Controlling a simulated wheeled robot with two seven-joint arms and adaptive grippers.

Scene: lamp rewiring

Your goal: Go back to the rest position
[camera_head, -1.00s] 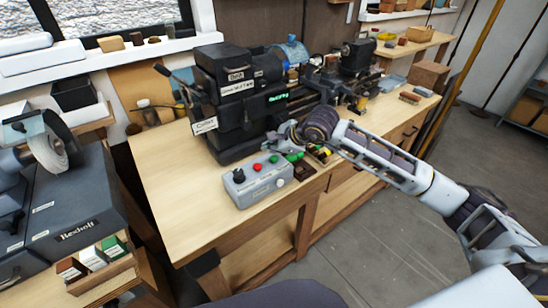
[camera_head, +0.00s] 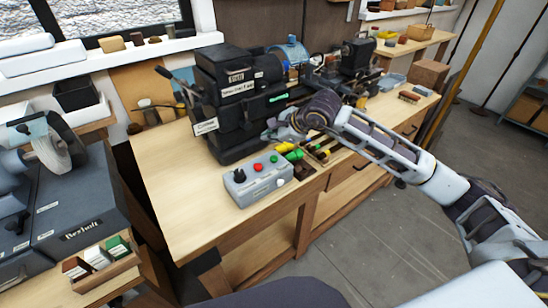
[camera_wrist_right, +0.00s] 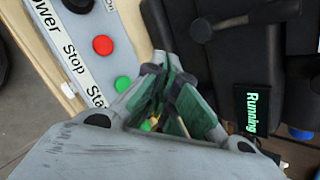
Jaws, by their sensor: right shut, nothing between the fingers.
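My right arm reaches in from the right in the head view. Its gripper (camera_head: 280,129) is in front of the black lathe (camera_head: 225,105), above the bench and behind the grey control box (camera_head: 258,180). In the right wrist view the fingers (camera_wrist_right: 172,68) are closed together with nothing between them. They are between the control box (camera_wrist_right: 100,50) with its red and green buttons and the dark machine, whose green display (camera_wrist_right: 251,110) reads "Running". My left gripper is not in view.
A tray of yellow- and green-handled tools (camera_head: 318,153) lies beside the control box, partly under my right arm. The wooden bench top (camera_head: 170,185) is clear at the left front. A grey Bexholt machine (camera_head: 60,215) stands at the left. Open floor (camera_head: 350,250) lies in front.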

